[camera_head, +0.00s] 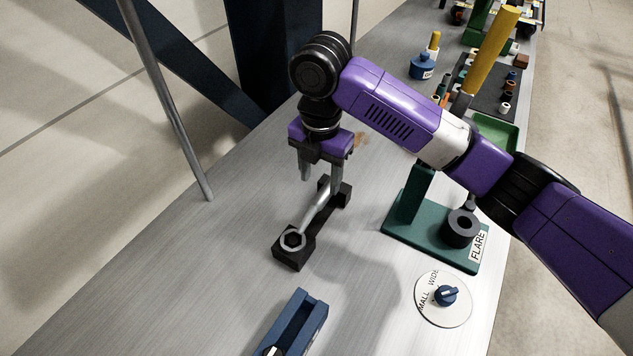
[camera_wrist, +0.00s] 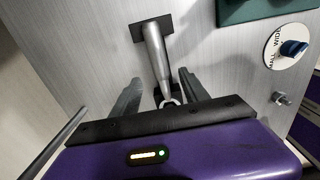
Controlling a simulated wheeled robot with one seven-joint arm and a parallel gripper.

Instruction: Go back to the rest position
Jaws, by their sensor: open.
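My gripper (camera_head: 320,179) is open and points down above the metal bench. Its fingers are spread and hold nothing. A silver wrench (camera_head: 318,210) lies below and in front of it, resting on a black two-block holder (camera_head: 293,258). In the wrist view my gripper's two fingers (camera_wrist: 160,78) stand to either side of the wrench (camera_wrist: 157,50), with space between. I cannot tell the exact height of the fingertips over the wrench.
A green stand marked FLARE (camera_head: 425,245) is right of the gripper, under my arm. A dial with a blue knob (camera_head: 446,295) and a blue channel block (camera_head: 298,325) are nearer. A grey pole (camera_head: 165,100) and dark post (camera_head: 262,60) stand left and behind.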

